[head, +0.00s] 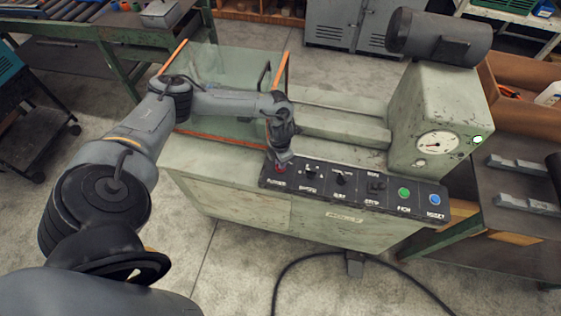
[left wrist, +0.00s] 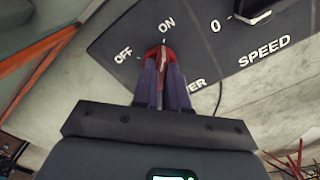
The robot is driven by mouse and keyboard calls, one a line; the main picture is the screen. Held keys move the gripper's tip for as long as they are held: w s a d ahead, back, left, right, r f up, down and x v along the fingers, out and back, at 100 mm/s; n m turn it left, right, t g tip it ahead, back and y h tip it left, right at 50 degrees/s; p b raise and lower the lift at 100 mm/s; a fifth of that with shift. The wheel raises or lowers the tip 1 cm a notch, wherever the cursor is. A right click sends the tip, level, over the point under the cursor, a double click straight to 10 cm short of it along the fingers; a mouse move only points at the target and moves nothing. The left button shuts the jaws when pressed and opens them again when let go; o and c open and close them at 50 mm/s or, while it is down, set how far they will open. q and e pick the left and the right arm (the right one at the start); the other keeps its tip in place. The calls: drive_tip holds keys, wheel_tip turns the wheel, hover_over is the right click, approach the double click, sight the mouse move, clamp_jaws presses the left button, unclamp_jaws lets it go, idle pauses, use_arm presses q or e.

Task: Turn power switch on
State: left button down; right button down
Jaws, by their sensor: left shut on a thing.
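The power switch is a red knob (left wrist: 160,52) at the left end of the black control panel (head: 330,201). My left gripper (head: 281,160) reaches down to it. In the left wrist view, the purple fingers of my left gripper (left wrist: 162,78) are shut on the knob, one on each side. The white line on the knob points up toward the ON mark, with OFF to its left. The fingers hide the knob's lower part and some of the POWER label. In the head view the knob is mostly hidden by the gripper. My right gripper is not in view.
The panel also carries black knobs, a green button (head: 404,193) and a blue button (head: 435,199). A clear guard with orange edges (head: 220,70) stands behind my left arm.

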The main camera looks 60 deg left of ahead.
use_arm(q)
drive_tip(key=c, duration=1.2)
unclamp_jaws()
drive_tip(key=shift+o, duration=0.2)
drive_tip(key=shift+r, duration=0.1)
wheel_tip(320, 180, up, 11)
